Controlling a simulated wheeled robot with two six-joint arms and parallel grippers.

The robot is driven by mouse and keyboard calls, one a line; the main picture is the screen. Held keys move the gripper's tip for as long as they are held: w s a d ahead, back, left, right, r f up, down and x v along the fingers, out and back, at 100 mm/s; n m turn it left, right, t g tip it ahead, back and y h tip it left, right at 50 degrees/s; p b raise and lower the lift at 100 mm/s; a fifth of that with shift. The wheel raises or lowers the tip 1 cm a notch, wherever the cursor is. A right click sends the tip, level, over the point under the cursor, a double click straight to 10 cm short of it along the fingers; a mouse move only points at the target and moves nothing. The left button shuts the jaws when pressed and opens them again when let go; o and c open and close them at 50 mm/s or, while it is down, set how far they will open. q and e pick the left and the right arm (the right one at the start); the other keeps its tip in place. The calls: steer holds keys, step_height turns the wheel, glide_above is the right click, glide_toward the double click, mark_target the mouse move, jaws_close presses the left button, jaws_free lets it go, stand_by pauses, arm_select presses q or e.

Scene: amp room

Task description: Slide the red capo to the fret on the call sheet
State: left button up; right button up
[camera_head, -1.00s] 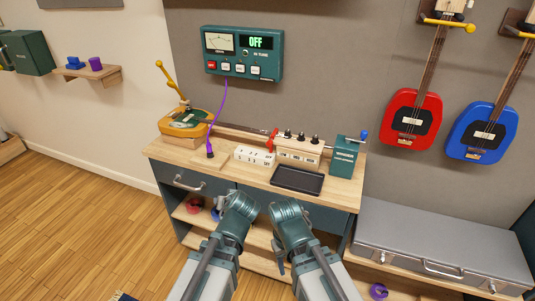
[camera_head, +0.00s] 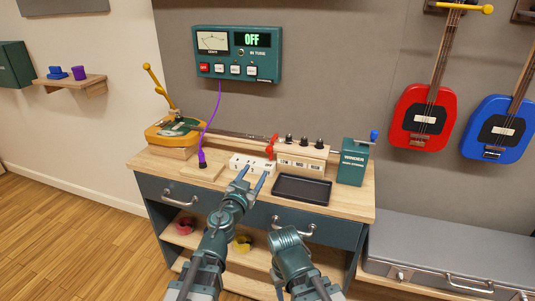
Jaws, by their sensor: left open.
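The red capo (camera_head: 271,147) sits on the long neck (camera_head: 235,134) of the yellow instrument (camera_head: 175,132), which lies along the back of the workbench. My left gripper (camera_head: 254,173) is open and empty, its two fingers pointing toward the white block in front of the neck. The gripper is in front of the capo and apart from it. The white block (camera_head: 251,163) carries small dark marks, too small to read; I cannot tell whether it is the call sheet. My right arm (camera_head: 290,250) is low in front of the bench; its fingers do not show clearly.
A black tray (camera_head: 301,198) lies at the bench's front right. A green winder box (camera_head: 353,165) stands at the right end. A purple cable (camera_head: 212,118) hangs from the wall meter (camera_head: 238,54), which reads OFF. A wooden block with black knobs (camera_head: 302,153) stands behind the tray.

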mark_target(268, 151)
arm_select(q)
steer(key=x, duration=1.3)
steer(key=shift+w+f, duration=0.1)
steer(key=shift+w, duration=0.15)
jaws_close()
stand_by(0.9)
